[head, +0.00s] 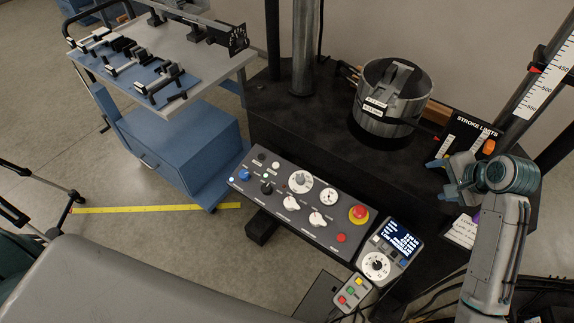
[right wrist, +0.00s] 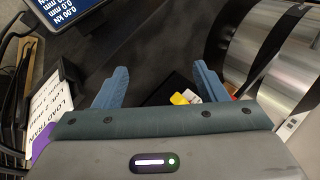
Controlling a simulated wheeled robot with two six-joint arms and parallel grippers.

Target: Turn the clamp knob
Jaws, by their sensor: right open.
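A black control panel (head: 290,198) slopes at the front of the black machine base. It carries several knobs: a blue knob (head: 244,175), a black knob (head: 267,188), and white dials such as the one at lower right (head: 317,219). An orange knob (head: 488,147) stands on the black stroke limits plate (head: 467,135). The labels are too small to show which knob is the clamp knob. My right gripper (head: 443,177) is open and empty over the right side of the base, left of its arm. Its spread blue fingers show in the right wrist view (right wrist: 160,75). My left gripper is out of view.
A metal cylinder (head: 388,125) stands on the machine base (head: 290,105). A red stop button (head: 358,213) and a display unit (head: 402,240) sit at the panel's right. A pendant with coloured buttons (head: 351,293) is below. A cart with tools (head: 205,55) stands at upper left.

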